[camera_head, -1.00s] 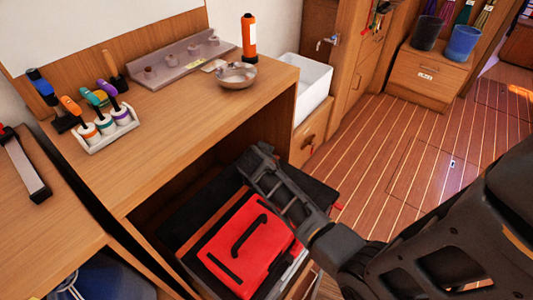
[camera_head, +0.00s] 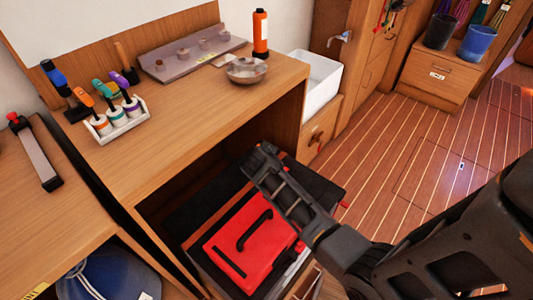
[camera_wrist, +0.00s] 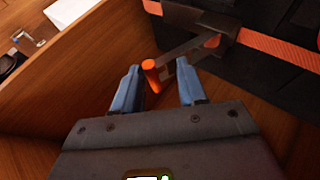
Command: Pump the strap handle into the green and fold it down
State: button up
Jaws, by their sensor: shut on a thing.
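The strap handle (camera_wrist: 180,52) is a dark lever with an orange end, seen in the wrist view. It joins a dark ratchet body on an orange strap (camera_wrist: 283,53), which runs across a black case (camera_wrist: 290,98). My gripper (camera_wrist: 157,68) has blue fingers, one on each side of the handle's orange end, and is shut on it. The handle sticks out from the case at an angle. In the head view my wrist hangs by the desk opening and its fingers are hidden. No green mark shows near the strap.
A red lidded box (camera_head: 250,247) sits in the open bay under the wooden desk (camera_head: 190,112), close to my arm. A metal bowl (camera_head: 246,70), orange cylinder (camera_head: 260,32) and bottle tray (camera_head: 118,122) stand on top. The plank floor (camera_head: 410,150) at right is clear.

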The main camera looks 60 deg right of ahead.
jog(key=shift+o, duration=0.6)
jog(key=shift+s+a+f, duration=0.1)
jog(key=shift+s+f, duration=0.05)
jog(key=shift+f, duration=0.1)
jog(key=shift+r, duration=0.1)
jog(key=shift+d+r, duration=0.2)
jog(key=shift+r, duration=0.05)
jog(key=v, duration=0.7)
jog(key=shift+a+r+p, duration=0.25)
jog(key=shift+p, duration=0.1)
